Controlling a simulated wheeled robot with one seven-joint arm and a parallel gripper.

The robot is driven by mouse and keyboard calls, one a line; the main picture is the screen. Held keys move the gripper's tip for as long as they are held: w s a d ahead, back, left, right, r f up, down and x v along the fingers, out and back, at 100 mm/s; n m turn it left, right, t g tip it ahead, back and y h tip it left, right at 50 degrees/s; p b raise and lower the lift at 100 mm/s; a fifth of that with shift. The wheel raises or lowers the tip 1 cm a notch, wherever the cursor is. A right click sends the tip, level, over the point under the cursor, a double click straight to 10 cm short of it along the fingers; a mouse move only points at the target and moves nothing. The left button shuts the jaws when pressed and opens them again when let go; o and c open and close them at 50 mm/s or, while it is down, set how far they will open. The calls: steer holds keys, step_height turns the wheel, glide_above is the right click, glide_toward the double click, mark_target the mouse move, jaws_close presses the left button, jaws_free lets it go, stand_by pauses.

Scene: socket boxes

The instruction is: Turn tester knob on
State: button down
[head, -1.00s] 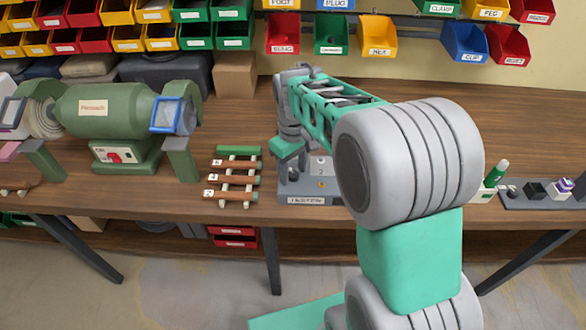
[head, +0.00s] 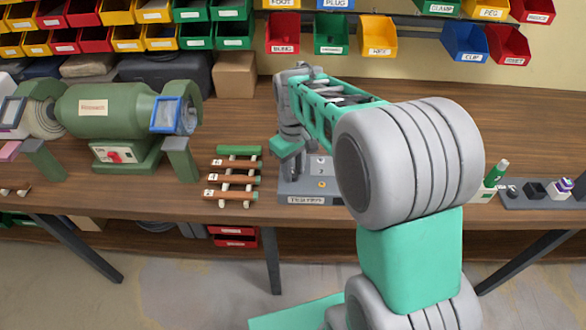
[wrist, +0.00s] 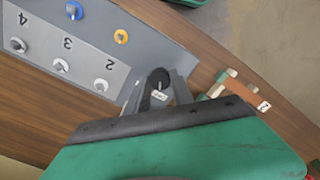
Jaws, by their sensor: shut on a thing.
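The tester is a grey box (head: 300,198) with a label on its front edge, standing on the bench in the head view; my arm hides its right part. In the wrist view its panel (wrist: 85,60) has numbered white pegs or knobs, a blue ring and a yellow ring. A dark round knob (wrist: 157,77) sits at the panel's near end. My gripper (wrist: 158,88) is shut on this knob, with one grey finger on each side. A small white label (wrist: 159,96) shows between the fingers; its text is unreadable.
A slatted wooden rack (head: 232,180) stands just left of the tester. A green bench grinder (head: 110,120) is further left. To the right are a green marker-like item (head: 496,174) and a dark tray (head: 520,198). Coloured bins hang above the back of the bench.

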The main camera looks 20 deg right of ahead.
steer(key=shift+m, duration=0.4)
steer(key=m+p, duration=0.1)
steer(key=m, duration=0.4)
steer(key=shift+m, duration=0.3)
steer(key=m, duration=0.5)
steer(key=shift+p, duration=0.3)
steer(key=shift+m, duration=0.3)
steer(key=c, duration=1.1)
jaws_free()
step_height(320, 180, up, 8)
steer(key=shift+f, duration=0.1)
